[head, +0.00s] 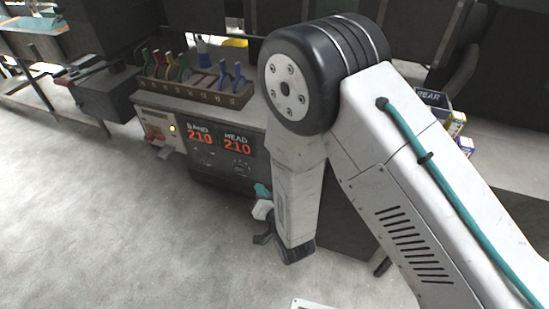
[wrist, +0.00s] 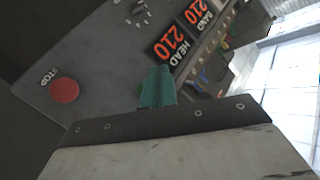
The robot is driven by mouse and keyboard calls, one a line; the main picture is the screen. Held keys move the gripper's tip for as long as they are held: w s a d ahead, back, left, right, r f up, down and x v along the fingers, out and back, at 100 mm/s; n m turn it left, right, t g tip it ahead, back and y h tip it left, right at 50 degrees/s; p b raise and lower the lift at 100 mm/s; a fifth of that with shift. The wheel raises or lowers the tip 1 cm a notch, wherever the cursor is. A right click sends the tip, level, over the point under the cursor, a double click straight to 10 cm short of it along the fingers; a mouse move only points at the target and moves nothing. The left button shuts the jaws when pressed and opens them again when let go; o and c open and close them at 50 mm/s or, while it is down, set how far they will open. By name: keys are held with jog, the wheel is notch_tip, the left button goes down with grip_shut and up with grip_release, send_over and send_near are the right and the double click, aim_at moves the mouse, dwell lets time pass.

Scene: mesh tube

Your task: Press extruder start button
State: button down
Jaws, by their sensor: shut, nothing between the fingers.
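My gripper (wrist: 157,85) is shut and empty, its teal fingers together in front of the dark extruder panel (wrist: 105,75) in the wrist view. A sliver of a green button (wrist: 140,90) shows at the left edge of the fingers; most of it is hidden behind them, and I see no label. I cannot tell whether the fingers touch it. A red button (wrist: 65,90) marked STOP sits to the left on the same panel. In the head view my gripper (head: 263,191) is beside the lower right of the panel, partly behind my arm, and the buttons are hidden.
Red BAND (head: 200,137) and HEAD (head: 237,146) displays both read 210. A rack (head: 195,90) of coloured-handled tools stands on top of the machine. Small boxes (head: 455,125) lie at the right. The grey floor (head: 100,220) at the left is clear.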

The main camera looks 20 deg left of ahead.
jog(key=shift+w+r, duration=0.1)
jog(key=shift+r, duration=0.5)
jog(key=w, duration=0.8)
jog(key=shift+w+d, duration=0.3)
jog(key=shift+w, duration=0.1)
jog(key=shift+w, duration=0.1)
dwell(1.5)
jog(key=shift+w, duration=0.35)
jog(key=shift+w+d, duration=0.1)
jog(key=shift+w, duration=0.7)
dwell(0.9)
jog(key=shift+s, duration=1.25)
